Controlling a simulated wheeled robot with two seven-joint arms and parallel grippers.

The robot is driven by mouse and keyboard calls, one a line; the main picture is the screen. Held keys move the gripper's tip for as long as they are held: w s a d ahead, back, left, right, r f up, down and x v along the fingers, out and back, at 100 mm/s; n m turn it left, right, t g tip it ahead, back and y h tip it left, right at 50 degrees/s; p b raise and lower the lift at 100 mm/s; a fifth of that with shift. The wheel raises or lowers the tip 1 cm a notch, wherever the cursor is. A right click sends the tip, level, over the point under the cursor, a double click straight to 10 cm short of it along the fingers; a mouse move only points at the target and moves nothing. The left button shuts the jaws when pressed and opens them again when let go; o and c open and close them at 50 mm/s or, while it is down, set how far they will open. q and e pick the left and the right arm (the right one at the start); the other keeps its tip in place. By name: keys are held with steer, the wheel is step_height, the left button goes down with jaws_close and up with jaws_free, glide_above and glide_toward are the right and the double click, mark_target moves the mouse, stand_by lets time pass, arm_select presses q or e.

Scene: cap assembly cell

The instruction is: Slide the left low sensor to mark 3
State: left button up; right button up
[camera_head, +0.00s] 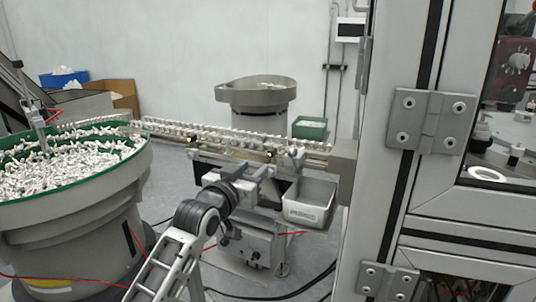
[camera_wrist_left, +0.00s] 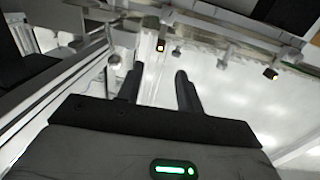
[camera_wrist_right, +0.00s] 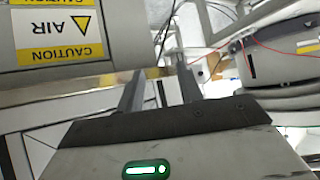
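Two small dark sensors with lit yellow-orange faces show along the feed rail in the head view, one further left (camera_head: 190,139) and one further right (camera_head: 270,155). In the left wrist view, one sensor (camera_wrist_left: 160,46) is just beyond my fingertips and another (camera_wrist_left: 271,73) is at the right. I cannot tell which is the left low sensor, and no mark numbers are readable. My left gripper (camera_wrist_left: 158,76) has its fingers apart with nothing between them, short of the nearer sensor. My right gripper (camera_wrist_right: 157,72) is open and empty, away from the sensors.
A green-rimmed bowl (camera_head: 65,205) full of white caps stands at the left. The feed rail (camera_head: 235,135) carries caps toward the grey machine frame (camera_head: 385,200). A light bin (camera_head: 308,205) hangs below the rail. In the right wrist view, a caution-labelled housing (camera_wrist_right: 55,35) is close at the upper left.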

mark_target(270, 153)
arm_select(q)
steer(key=x, duration=0.9)
steer(key=shift+w+d, duration=0.1)
steer(key=shift+w, duration=0.15)
arm_select(e)
steer(key=shift+f, duration=0.1)
